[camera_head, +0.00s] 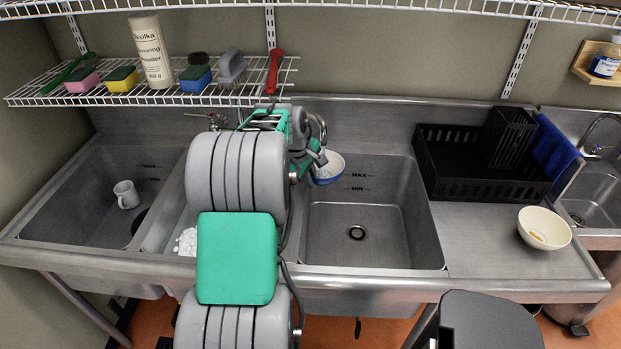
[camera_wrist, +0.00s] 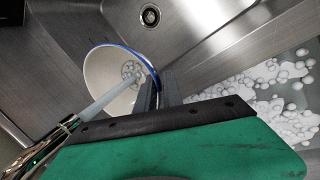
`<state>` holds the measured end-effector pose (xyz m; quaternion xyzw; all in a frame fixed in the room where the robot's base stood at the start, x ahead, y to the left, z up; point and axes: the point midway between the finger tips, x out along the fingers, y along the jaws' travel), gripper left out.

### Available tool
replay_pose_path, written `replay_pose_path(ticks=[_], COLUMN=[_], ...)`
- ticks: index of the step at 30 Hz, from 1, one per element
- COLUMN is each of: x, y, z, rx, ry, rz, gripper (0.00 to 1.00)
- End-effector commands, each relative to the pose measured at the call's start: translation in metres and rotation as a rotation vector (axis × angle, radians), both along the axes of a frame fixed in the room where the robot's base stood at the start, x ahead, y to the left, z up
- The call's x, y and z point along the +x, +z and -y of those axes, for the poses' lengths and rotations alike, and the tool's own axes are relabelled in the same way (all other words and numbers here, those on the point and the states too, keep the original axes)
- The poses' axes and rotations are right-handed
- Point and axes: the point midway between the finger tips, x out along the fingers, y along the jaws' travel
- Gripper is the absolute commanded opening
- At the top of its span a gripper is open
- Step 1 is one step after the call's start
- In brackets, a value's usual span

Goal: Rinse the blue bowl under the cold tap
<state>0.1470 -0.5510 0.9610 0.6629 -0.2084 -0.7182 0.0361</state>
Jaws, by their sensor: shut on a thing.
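The blue bowl (camera_head: 329,171), blue outside and white inside, is held over the left part of the right-hand sink basin. It is tilted, and my arm hides part of it in the head view. In the wrist view my gripper (camera_wrist: 158,84) is shut on the rim of the bowl (camera_wrist: 103,74). The tap (camera_wrist: 42,145) is at the lower left there, and a pale stream of water (camera_wrist: 110,94) runs from it into the bowl. Bubbles or splashes show where it lands. The tap is mostly hidden behind my arm in the head view.
The middle basin holds white foam (camera_wrist: 270,95). A white mug (camera_head: 126,194) is in the left basin. A black rack (camera_head: 470,182) and a cream bowl (camera_head: 544,228) stand to the right. A wire shelf (camera_head: 110,97) with sponges hangs above. The right basin's floor around its drain (camera_head: 357,232) is clear.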

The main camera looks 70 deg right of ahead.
Motion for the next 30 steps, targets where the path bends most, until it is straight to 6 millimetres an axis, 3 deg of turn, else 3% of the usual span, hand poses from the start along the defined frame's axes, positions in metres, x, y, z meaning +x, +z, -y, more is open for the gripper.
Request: replay_pose_path(ticks=[16, 30], x=[0.0, 0.0], y=[0.001, 0.002], z=[-0.002, -0.064], rx=[-0.002, -0.003], ry=[0.0, 0.001], rz=[0.0, 0.001], gripper=[0.0, 0.0])
